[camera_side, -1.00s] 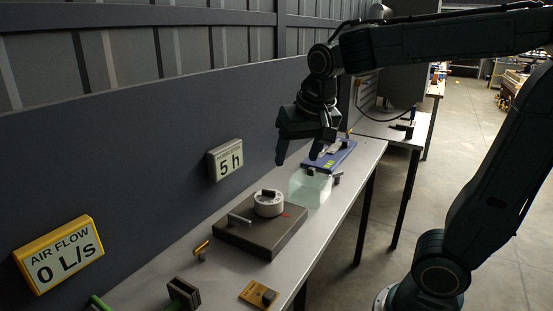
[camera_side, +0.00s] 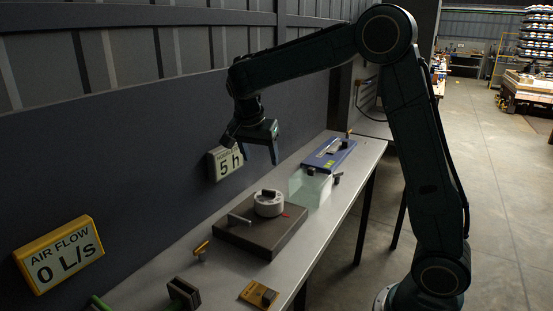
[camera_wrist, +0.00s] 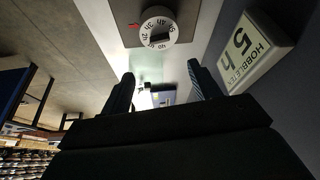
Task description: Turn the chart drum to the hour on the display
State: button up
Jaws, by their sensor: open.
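The chart drum (camera_side: 268,206) is a white round drum with a dark grip block on top, set on a dark square base (camera_side: 262,232). In the wrist view the drum (camera_wrist: 158,27) shows hour marks around its face, and a red pointer (camera_wrist: 134,25) lies beside it. The display (camera_side: 226,161) on the wall reads 5 h; it also shows in the wrist view (camera_wrist: 252,52). My gripper (camera_side: 252,150) is open and empty, above and behind the drum, in front of the display and partly covering it. Its fingers (camera_wrist: 160,88) are apart in the wrist view.
A metal handle (camera_side: 240,220) stands on the base left of the drum. A yellow AIR FLOW sign (camera_side: 59,256) reads 0 L/s. Small items sit on the near bench.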

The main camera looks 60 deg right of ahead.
aim_at(268, 198)
jog(key=shift+f, duration=0.15)
jog(key=x, duration=1.3)
jog(key=shift+f, duration=0.3)
jog(key=c, duration=1)
